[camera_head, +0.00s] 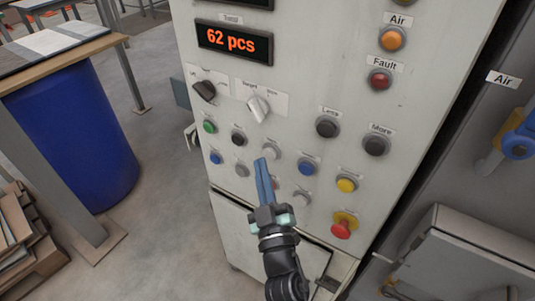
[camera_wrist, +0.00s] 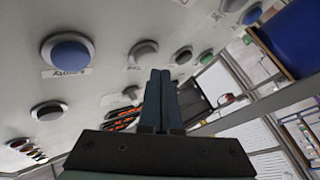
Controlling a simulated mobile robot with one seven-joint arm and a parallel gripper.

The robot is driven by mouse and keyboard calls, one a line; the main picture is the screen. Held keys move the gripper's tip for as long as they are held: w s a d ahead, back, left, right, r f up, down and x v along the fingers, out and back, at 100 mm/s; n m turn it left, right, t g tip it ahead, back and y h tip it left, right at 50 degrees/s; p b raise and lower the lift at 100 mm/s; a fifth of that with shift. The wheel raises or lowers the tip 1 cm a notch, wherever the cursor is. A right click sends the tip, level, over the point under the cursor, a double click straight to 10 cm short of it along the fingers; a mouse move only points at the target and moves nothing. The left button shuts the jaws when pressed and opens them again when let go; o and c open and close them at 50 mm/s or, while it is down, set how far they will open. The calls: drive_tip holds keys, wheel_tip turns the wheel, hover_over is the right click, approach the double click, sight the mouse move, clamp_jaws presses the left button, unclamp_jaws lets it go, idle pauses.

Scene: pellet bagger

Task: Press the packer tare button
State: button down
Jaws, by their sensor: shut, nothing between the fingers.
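The control panel (camera_head: 300,90) of the packer carries several small labelled push buttons; I cannot read which label says tare. My gripper (camera_head: 263,162) is shut and empty, its blue fingers pointing up at the panel. In the head view the fingertips overlap the left edge of a pale button (camera_head: 270,151); I cannot tell whether they touch it. A blue button (camera_head: 307,167) is to the right of the fingers, and a grey button (camera_head: 241,170) to the left. In the wrist view the shut fingertips (camera_wrist: 160,75) are just below a grey button (camera_wrist: 143,53), with a large blue button (camera_wrist: 68,50) further left.
A display (camera_head: 233,41) reads 62 pcs above two selector knobs. A yellow button (camera_head: 346,184) and a red mushroom button (camera_head: 341,228) are at the lower right. The floor between is clear.

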idle(0.3)
drive_tip(key=shift+w+d, duration=0.25)
drive_tip(key=shift+w, duration=0.1)
drive_tip(key=shift+w+d, duration=0.2)
drive_tip(key=shift+w, duration=0.1)
idle(0.5)
drive_tip(key=shift+s+a, duration=0.45)
drive_tip(key=shift+s, duration=0.2)
drive_tip(key=s+a, duration=0.3)
drive_tip(key=s, duration=0.2)
drive_tip(key=shift+a+b, duration=0.25)
drive_tip(key=shift+b, duration=0.1)
